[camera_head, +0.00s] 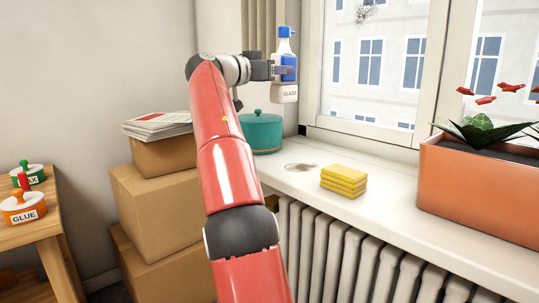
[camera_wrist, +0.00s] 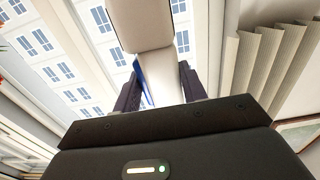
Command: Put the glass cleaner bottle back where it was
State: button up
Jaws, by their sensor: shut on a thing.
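The glass cleaner bottle (camera_head: 290,92) is white with a blue label band, a blue spray head and the word "GLASS". My gripper (camera_head: 285,71) is shut on its middle and holds it roughly upright, well above the windowsill (camera_head: 395,180). In the wrist view the bottle (camera_wrist: 150,65) fills the space between the two dark fingers of my gripper (camera_wrist: 158,85).
A teal lidded pot (camera_head: 262,133) stands at the sill's far left end. Stacked yellow sponges (camera_head: 344,180) and an orange planter (camera_head: 475,190) stand to the right. Cardboard boxes (camera_head: 165,200) and a wooden table (camera_head: 45,225) with labelled pots are left. A radiator (camera_head: 350,255) lies below the sill.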

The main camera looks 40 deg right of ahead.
notch_tip(320, 180, down, 17)
jog(key=b, duration=0.7)
jog(key=shift+f, duration=0.2)
jog(key=shift+f+b, duration=0.2)
jog(key=shift+b, duration=0.15)
jog(key=o, duration=0.6)
jog(key=shift+o, duration=0.2)
jog(key=shift+r, duration=0.1)
jog(key=shift+r+p, duration=0.2)
jog(key=shift+p, duration=0.2)
jog(key=a+b, duration=0.1)
jog(key=a, duration=1.1)
jog(key=shift+s+f+b, duration=0.15)
jog(key=shift+s+b, duration=0.2)
jog(key=shift+s, duration=0.1)
